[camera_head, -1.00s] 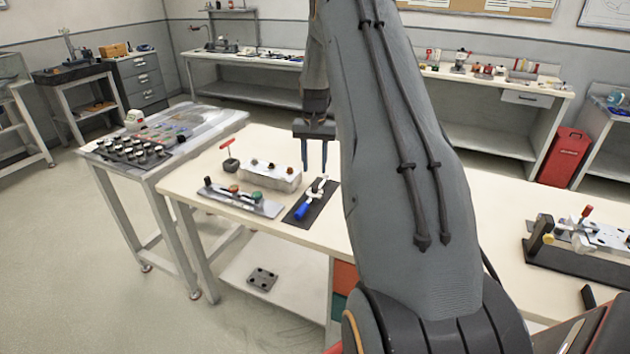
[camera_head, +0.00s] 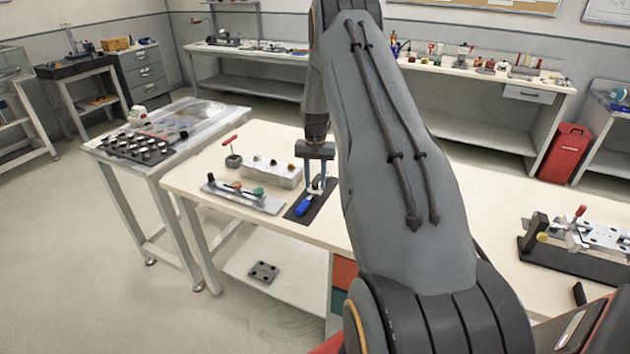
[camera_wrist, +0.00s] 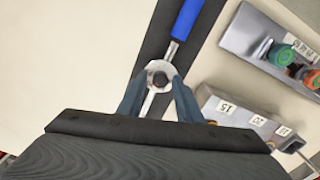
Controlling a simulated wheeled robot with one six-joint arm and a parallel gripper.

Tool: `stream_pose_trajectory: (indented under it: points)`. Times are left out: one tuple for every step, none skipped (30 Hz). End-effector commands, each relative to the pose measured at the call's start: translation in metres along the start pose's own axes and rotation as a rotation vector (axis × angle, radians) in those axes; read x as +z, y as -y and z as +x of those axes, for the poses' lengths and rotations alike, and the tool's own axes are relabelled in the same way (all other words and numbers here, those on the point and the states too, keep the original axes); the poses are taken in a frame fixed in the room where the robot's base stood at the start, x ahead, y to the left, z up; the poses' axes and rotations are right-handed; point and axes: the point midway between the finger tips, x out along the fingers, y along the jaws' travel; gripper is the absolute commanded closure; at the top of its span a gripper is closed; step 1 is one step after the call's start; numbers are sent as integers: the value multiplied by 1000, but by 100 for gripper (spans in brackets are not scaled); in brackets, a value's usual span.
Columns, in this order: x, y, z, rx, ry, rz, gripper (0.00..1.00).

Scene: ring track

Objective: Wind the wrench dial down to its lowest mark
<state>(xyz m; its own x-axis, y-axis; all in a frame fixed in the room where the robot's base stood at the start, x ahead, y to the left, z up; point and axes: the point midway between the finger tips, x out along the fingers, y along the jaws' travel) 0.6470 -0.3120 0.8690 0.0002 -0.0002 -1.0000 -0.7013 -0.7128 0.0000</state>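The wrench has a blue handle (camera_head: 304,206) and lies on a dark mat (camera_head: 291,213) on the cream workbench. In the wrist view its blue handle (camera_wrist: 187,18) points up and away, and its round pale head (camera_wrist: 155,64) has a dark centre. My gripper (camera_wrist: 156,78) is open, with one finger on each side of the round head. I cannot tell whether the fingers touch it. In the head view my gripper (camera_head: 318,187) points down over the wrench head and partly hides it. No scale marks are readable.
A metal plate with coloured knobs (camera_head: 243,195) lies left of the wrench. A pale block with numbered labels (camera_head: 272,171) stands behind it. A red T-handle tool (camera_head: 232,153) stands at the back left. A clamp fixture (camera_head: 575,240) sits far right.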

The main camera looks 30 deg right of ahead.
Motion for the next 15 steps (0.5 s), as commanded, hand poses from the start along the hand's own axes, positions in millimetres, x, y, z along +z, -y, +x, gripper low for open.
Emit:
stream_pose_trajectory:
  points:
    - [0,0,0,0,0,0,78]
    - [0,0,0,0,0,0,83]
    - [0,0,0,0,0,0,89]
    - [0,0,0,0,0,0,94]
    - [0,0,0,0,0,0,99]
    - [0,0,0,0,0,0,100]
    - [0,0,0,0,0,0,100]
    - [0,0,0,0,0,-1,100]
    - [0,0,0,0,0,-2,100]
    - [0,0,0,0,0,-3,100]
    - [0,0,0,0,0,-6,100]
    - [0,0,0,0,0,-12,100]
    - [0,0,0,0,0,-17,100]
    - [0,0,0,0,0,-24,100]
    - [0,0,0,0,0,-35,100]
